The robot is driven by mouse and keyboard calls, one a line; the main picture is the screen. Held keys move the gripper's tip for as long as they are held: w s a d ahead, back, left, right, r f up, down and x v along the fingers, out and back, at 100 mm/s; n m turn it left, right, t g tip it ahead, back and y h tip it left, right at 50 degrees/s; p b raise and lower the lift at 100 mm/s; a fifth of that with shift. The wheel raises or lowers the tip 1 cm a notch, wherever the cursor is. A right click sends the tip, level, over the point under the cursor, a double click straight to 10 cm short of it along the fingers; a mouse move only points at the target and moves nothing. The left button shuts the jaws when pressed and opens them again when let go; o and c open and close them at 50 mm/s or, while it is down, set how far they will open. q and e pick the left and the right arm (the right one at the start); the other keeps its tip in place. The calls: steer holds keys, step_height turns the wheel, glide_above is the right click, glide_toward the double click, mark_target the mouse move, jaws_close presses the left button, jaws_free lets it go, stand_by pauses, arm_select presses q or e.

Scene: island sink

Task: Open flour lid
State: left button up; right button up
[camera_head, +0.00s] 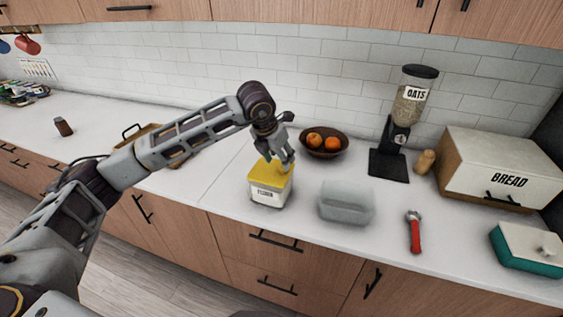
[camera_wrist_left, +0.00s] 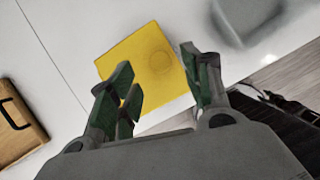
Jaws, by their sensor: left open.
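The flour container (camera_head: 269,195) stands on the white counter, a light box with a "FLOUR" label on its front. Its yellow lid (camera_head: 262,172) is on top; the lid also shows from above in the left wrist view (camera_wrist_left: 150,65), with a faint round mark on it. My left gripper (camera_head: 287,164) is over the right part of the lid. In the left wrist view its green-padded fingers (camera_wrist_left: 165,85) are apart with the lid between and below them. Whether they touch the lid I cannot tell. My right gripper is not in view.
A translucent grey tub (camera_head: 346,203) stands just right of the flour container. A fruit bowl (camera_head: 324,143) is behind it. An oats dispenser (camera_head: 402,125), red-handled tool (camera_head: 414,232), bread box (camera_head: 498,170) and teal box (camera_head: 525,256) are farther right. A wooden tray (camera_wrist_left: 18,125) lies left.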

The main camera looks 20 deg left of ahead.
mark_target(281, 167)
arm_select(q)
steer(key=shift+x, duration=1.85)
steer(key=shift+c, duration=0.5)
jaws_close()
